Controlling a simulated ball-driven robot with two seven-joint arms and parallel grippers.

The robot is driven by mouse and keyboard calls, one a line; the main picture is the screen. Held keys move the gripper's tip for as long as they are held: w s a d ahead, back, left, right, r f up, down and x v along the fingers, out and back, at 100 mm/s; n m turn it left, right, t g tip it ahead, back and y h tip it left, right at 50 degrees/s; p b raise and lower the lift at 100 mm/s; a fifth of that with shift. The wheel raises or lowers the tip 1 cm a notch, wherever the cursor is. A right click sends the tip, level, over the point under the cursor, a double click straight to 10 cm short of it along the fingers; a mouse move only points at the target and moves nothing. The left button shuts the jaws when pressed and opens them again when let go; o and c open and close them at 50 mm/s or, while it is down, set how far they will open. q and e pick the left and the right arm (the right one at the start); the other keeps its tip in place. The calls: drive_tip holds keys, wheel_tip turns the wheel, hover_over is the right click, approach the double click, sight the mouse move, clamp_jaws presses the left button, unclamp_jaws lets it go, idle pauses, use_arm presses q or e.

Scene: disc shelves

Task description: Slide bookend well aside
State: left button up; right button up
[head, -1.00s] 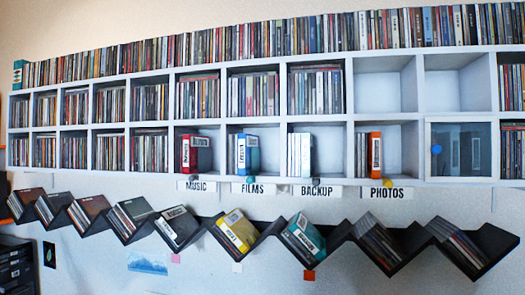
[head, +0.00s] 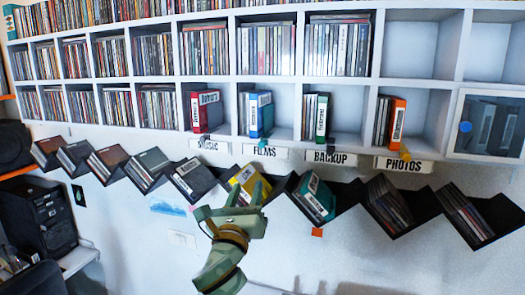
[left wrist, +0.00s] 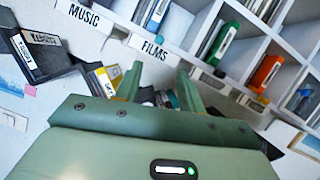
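Small bookend-like pieces stand at the front of the labelled compartments: a dark one at MUSIC (head: 205,138), a grey-blue one at FILMS (head: 262,142), and a yellow one at PHOTOS (head: 404,155). The BACKUP one is hard to make out. Red (head: 206,110), blue (head: 260,114), green (head: 321,118) and orange (head: 397,122) cases stand beside them. My left gripper (head: 229,199) is below the FILMS label, in front of the zigzag rack, apart from the bookends. In the left wrist view its two fingers (left wrist: 160,86) are spread and empty. My right gripper is out of view.
The black zigzag rack (head: 346,197) below holds discs, including a yellow case (head: 248,181) and a teal case (head: 315,196). A glass-fronted compartment with a blue knob (head: 465,127) is at the right. The upper compartment above PHOTOS (head: 410,45) is empty.

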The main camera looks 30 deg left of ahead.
sight(261, 146)
use_arm(q)
drive_tip(key=p+x, duration=0.3)
drive_tip(key=x, duration=1.2)
drive_tip(key=shift+w+f, duration=0.1)
drive_tip(key=shift+w, duration=0.15)
